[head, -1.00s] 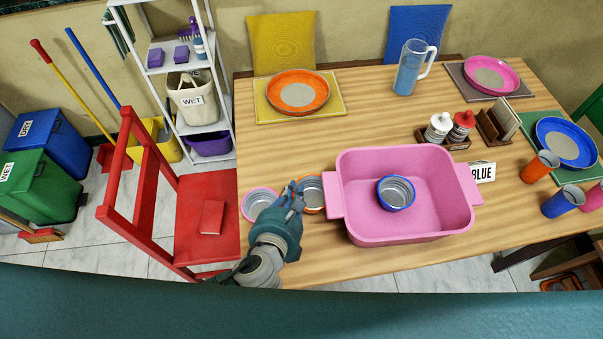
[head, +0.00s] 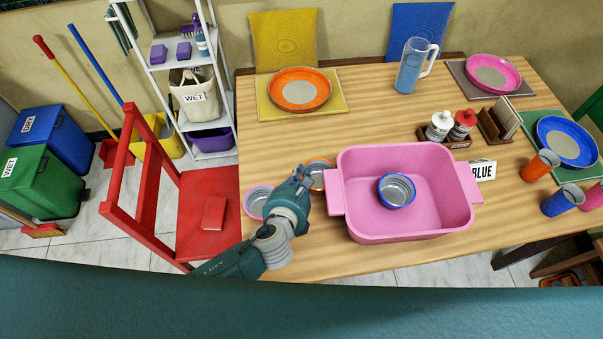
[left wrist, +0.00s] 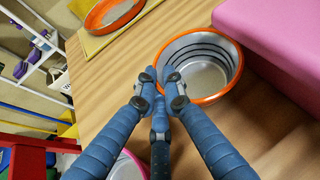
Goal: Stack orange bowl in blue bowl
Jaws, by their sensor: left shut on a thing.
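The orange bowl (head: 318,179) is grey inside with an orange rim, just left of the pink basin. My left gripper (head: 303,174) is shut on its near-left rim and hides part of it. The left wrist view shows the fingers (left wrist: 162,84) together at the rim of the orange bowl (left wrist: 205,62), which looks upright and empty. I cannot tell for sure whether it is clear of the table. The blue bowl (head: 397,190), grey inside with a blue rim, sits upright and empty inside the pink basin. My right gripper is out of view.
The pink basin (head: 405,233) has raised walls and side handles between the two bowls. A pink-rimmed bowl (head: 257,203) stands left of my gripper. The table (head: 350,115) behind the basin is largely clear.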

